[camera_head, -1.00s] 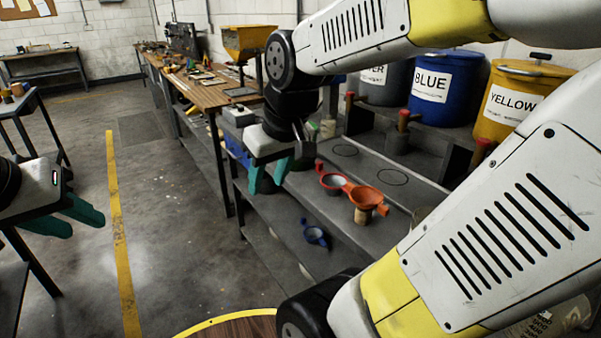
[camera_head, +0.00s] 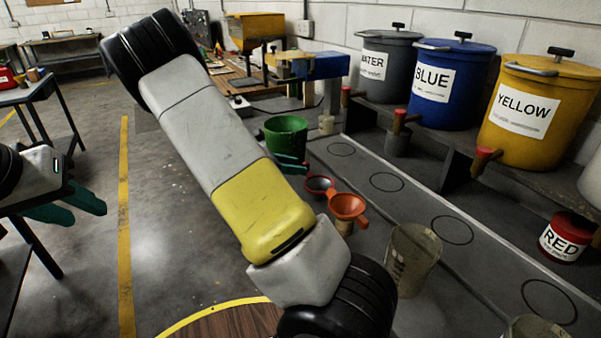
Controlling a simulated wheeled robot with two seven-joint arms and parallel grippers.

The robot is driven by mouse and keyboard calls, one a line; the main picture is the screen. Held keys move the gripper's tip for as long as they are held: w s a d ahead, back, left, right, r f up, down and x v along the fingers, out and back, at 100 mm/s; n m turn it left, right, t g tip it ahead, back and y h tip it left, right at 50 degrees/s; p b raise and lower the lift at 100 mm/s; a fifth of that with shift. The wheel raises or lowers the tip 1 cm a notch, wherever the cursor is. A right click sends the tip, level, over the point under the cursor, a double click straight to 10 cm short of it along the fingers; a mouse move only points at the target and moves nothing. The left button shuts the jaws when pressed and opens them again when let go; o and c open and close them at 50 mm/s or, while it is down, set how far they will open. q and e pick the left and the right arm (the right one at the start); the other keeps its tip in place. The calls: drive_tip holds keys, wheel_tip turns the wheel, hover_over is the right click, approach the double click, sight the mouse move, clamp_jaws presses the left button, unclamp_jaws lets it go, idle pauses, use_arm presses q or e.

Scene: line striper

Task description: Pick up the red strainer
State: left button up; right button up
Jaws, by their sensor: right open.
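The red strainer (camera_head: 319,186) lies on the grey bench, just left of the orange strainer (camera_head: 348,207), which sits above a tan cylinder. The red strainer's left part is close to or behind my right arm. My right gripper (camera_head: 291,164) is mostly hidden behind its own arm. Only teal finger parts show, just above the red strainer in the picture and in front of the green bucket. It is open; whether it touches the strainer cannot be seen. My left gripper (camera_head: 68,208) is at the far left, its teal fingers apart and empty, away from the bench.
A green bucket (camera_head: 286,133) stands behind the strainers. A translucent beaker (camera_head: 413,258) stands to their right, and a red can (camera_head: 566,237) further right. Water (camera_head: 386,70), blue (camera_head: 450,85) and yellow (camera_head: 525,112) barrels with taps line the raised shelf. Marked circles on the bench are bare.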

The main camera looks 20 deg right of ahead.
sight(309, 164)
drive_tip(key=shift+w+d+f+n+h, duration=0.1)
drive_tip(key=shift+w+d+n+h, duration=0.25)
drive_tip(key=shift+d, duration=0.2)
drive_tip(key=x, duration=0.7)
drive_tip(key=shift+w, duration=0.4)
drive_tip(key=shift+c, duration=0.4)
clamp_jaws()
